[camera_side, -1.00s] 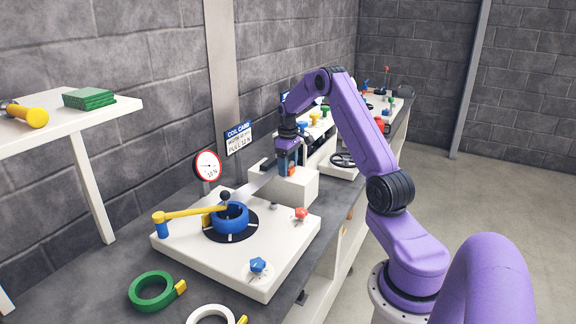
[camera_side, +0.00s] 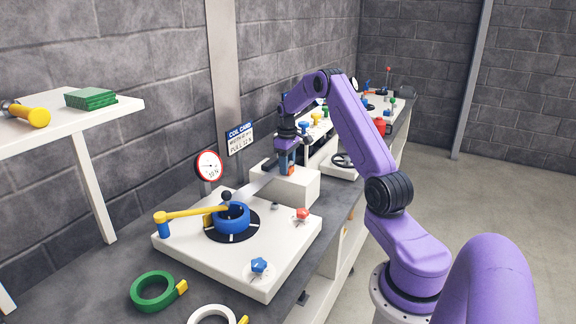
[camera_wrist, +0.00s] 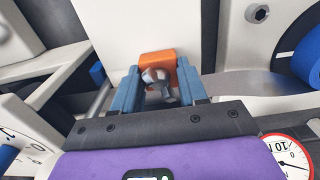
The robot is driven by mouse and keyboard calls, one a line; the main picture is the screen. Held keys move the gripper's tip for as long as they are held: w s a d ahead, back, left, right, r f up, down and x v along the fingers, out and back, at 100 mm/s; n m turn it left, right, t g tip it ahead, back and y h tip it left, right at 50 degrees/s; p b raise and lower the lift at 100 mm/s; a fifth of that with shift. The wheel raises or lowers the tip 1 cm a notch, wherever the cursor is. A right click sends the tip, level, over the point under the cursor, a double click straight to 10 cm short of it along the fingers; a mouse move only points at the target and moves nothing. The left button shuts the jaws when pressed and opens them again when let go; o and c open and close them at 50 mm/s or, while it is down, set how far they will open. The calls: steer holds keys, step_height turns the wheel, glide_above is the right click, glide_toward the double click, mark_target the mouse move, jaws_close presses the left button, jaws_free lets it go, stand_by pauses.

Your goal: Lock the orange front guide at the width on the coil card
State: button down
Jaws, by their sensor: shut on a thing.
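The orange front guide (camera_wrist: 158,62) stands between the blue-grey fingers of my gripper (camera_wrist: 159,86) in the wrist view. A grey metal knob or screw (camera_wrist: 158,84) sits on the guide's near face, and my gripper is shut on it. In the side view my gripper (camera_side: 287,158) points down at the white block, with a bit of the orange guide (camera_side: 291,170) showing beside it. The coil card (camera_side: 239,137) hangs on the post behind; its width line is too small to read surely. The strip (camera_wrist: 240,84) runs from the guide toward the blue coil (camera_wrist: 306,60).
The white reel plate (camera_side: 190,250) holds the blue coil (camera_side: 232,217), a yellow arm (camera_side: 190,213), and red and blue knobs. A dial gauge (camera_side: 208,166) stands behind. A green ring (camera_side: 152,290) lies at the front. Coloured knobs and a handwheel (camera_side: 342,160) stand beyond my gripper.

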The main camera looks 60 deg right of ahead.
steer(key=c, duration=0.6)
jaws_free()
step_height(320, 180, up, 18)
steer(key=shift+f, duration=0.25)
steer(key=shift+a, duration=0.1)
